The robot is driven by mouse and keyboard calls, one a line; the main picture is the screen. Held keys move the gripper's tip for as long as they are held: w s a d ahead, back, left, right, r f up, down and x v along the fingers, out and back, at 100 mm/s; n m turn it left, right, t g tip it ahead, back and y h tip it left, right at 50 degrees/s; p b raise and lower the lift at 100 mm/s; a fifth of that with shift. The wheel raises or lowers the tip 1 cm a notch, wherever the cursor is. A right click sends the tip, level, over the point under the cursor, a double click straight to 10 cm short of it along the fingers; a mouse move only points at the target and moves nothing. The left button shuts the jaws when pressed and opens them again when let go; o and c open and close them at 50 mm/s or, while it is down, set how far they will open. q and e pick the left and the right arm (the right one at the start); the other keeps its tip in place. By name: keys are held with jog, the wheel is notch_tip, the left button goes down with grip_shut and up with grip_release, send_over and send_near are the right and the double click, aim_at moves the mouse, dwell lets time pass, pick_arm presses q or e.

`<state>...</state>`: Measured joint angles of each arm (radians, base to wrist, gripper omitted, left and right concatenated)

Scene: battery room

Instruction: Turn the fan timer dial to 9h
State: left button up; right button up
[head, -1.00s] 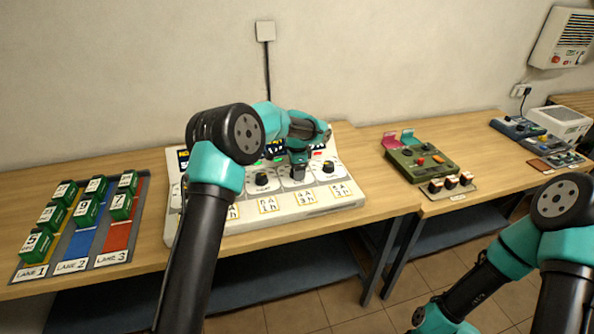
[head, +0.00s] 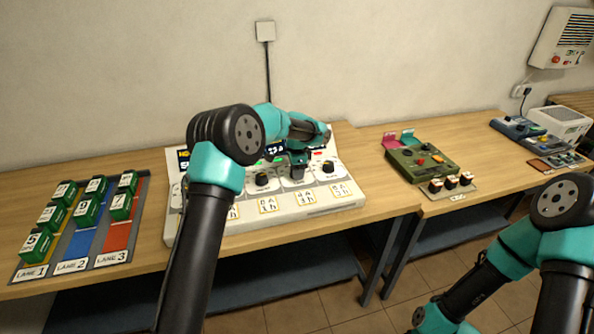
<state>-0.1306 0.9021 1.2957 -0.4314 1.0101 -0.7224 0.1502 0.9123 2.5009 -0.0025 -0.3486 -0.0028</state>
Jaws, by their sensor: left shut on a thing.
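A white sloped control panel (head: 215,224) stands on the bench, with a row of black dials and small displays above them. My left gripper (head: 298,171) reaches down onto the panel and is shut on a dial in the right half of the row; the dial is mostly hidden under it. One black dial (head: 262,179) shows just left of the gripper and another black dial (head: 329,168) just right of it. The dial names are too small to read, so I cannot tell which is the fan timer. My right gripper is not in view.
A lane board (head: 112,257) with green numbered blocks lies left of the panel. A green box (head: 418,163) with buttons stands to the right, with a small switch strip (head: 460,193) in front. Bare bench (head: 375,185) lies between panel and green box.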

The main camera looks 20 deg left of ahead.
pick_arm(q)
jog(key=shift+n, duration=0.5)
jog(key=n, duration=0.5)
jog(key=shift+w, duration=0.1)
jog(key=n, duration=0.5)
jog(key=shift+a+n, duration=0.15)
jog(key=shift+n, duration=0.25)
jog(key=o, duration=0.9)
